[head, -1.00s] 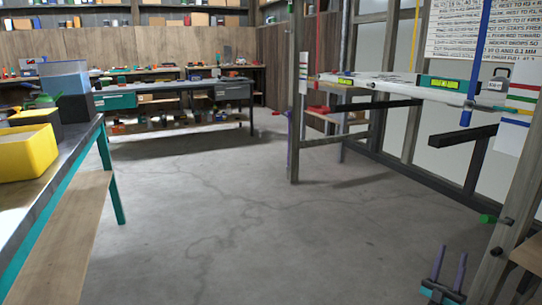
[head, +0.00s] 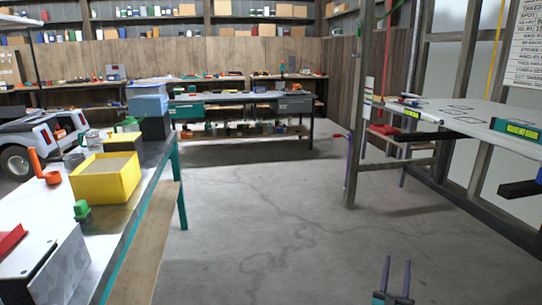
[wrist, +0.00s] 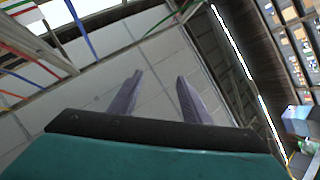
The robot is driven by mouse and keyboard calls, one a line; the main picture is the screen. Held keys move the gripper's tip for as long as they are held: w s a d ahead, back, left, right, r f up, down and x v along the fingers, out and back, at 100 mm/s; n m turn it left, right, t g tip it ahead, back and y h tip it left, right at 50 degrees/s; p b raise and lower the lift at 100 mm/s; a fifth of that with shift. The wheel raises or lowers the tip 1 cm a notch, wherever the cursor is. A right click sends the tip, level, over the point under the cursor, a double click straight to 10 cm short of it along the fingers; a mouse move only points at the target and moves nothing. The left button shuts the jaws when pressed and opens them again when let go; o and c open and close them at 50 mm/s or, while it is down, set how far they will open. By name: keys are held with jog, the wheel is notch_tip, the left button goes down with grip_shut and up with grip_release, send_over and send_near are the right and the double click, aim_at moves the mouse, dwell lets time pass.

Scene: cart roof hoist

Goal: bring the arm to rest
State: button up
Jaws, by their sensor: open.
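My gripper (head: 396,277) shows at the bottom of the head view, right of the middle, with two purple fingers pointing up. The fingers are apart and nothing is between them. In the wrist view my gripper (wrist: 158,94) is also open and empty, with a dark bar and a teal body behind the fingers. It is clear of the benches and the frame.
A metal-topped bench (head: 128,215) stands at the left with a yellow bin (head: 105,180). A timber frame holds a white roof panel (head: 465,117) at the right. Another workbench (head: 240,97) stands at the back. The concrete floor (head: 250,220) between them is clear.

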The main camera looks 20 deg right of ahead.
jog(key=w+a+f+n+g+y+p, duration=0.1)
jog(key=w+a+g+y+p, duration=0.1)
jog(key=w+a+y+p, duration=0.6)
jog(key=w+a+f+n+g+y+p, duration=0.15)
jog(key=w+a, duration=0.45)
jog(key=a, duration=0.6)
jog(key=a+f+g+y+p, duration=0.3)
jog(key=a+f+p, duration=0.15)
jog(key=a, duration=0.35)
jog(key=a+f+g+y+p, duration=0.25)
jog(key=a+f, duration=0.35)
jog(key=a, duration=0.3)
jog(key=s+a+f+g+y+p, duration=0.1)
jog(key=s+a+f+g, duration=0.2)
jog(key=s, duration=0.3)
jog(key=s+a+f+n+g+p, duration=0.1)
jog(key=s+a+f+g+p, duration=0.15)
jog(key=s, duration=0.25)
jog(key=s+a+f+g+y+p, duration=0.1)
jog(key=s+a+f+g, duration=0.25)
jog(key=s, duration=0.25)
jog(key=s+r+m+g, duration=0.1)
jog(key=s+g, duration=1)
jog(key=s, duration=1.3)
jog(key=shift+s, duration=0.15)
